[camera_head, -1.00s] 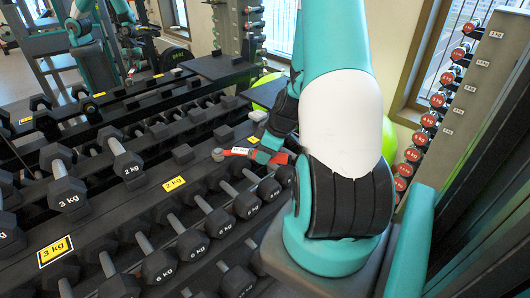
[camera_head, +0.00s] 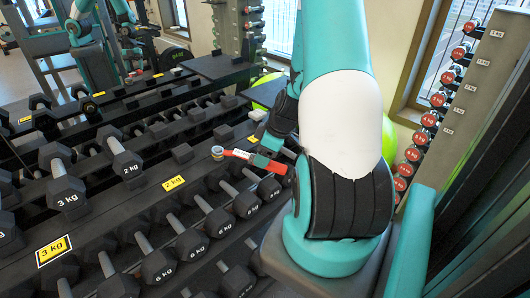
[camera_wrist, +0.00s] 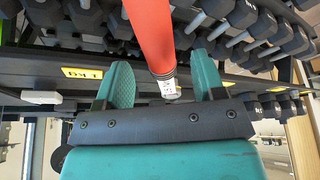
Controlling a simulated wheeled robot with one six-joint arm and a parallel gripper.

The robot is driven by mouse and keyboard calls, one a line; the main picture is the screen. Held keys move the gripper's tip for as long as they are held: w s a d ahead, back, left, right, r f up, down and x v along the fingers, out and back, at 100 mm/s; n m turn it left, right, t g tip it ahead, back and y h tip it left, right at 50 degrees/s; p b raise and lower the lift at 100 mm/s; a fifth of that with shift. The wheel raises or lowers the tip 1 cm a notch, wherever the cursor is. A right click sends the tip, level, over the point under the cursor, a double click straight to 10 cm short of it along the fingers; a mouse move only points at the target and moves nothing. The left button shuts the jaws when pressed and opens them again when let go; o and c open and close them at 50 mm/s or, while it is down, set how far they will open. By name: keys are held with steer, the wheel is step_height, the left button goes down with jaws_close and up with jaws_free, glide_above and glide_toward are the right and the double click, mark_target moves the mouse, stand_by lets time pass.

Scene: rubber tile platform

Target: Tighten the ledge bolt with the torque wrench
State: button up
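The torque wrench (camera_head: 241,154) has a red handle, a white label and a round metal head at its left end. It is held in the air above the dumbbell racks, tilted down to the right. My gripper (camera_head: 264,157) is around the handle. In the wrist view the red handle (camera_wrist: 152,35) runs between the two teal fingers of my gripper (camera_wrist: 163,80), with gaps showing beside it at this angle. The wrench head is hidden there. I cannot make out the ledge bolt in either view.
Black racks with many dumbbells fill the left and middle; a yellow "2 kg" tag (camera_head: 173,183) marks one shelf edge. A dark flat ledge (camera_head: 217,66) stands behind. A tall rack of red-ended dumbbells (camera_head: 440,98) stands at right, with green balls (camera_head: 388,140) near it.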

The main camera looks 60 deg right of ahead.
steer(key=v, duration=1.7)
steer(key=shift+r, duration=0.35)
steer(key=w+a+r+n+g+y, duration=0.15)
steer(key=w+a, duration=0.25)
steer(key=a, duration=0.7)
steer(key=w+a+r+y, duration=0.1)
steer(key=w+a+r, duration=0.15)
steer(key=a, duration=0.75)
steer(key=s+a+g, duration=0.1)
steer(key=s+a, duration=0.3)
steer(key=a, duration=0.5)
steer(key=s+a+r+n+g, duration=0.1)
steer(key=s+a+g, duration=0.1)
steer(key=s+a, duration=0.3)
steer(key=a, duration=0.4)
steer(key=shift+a+r, duration=0.15)
steer(key=shift+r, duration=0.2)
steer(key=shift+s+n, duration=0.1)
steer(key=shift+n, duration=0.15)
steer(key=shift+c, duration=0.2)
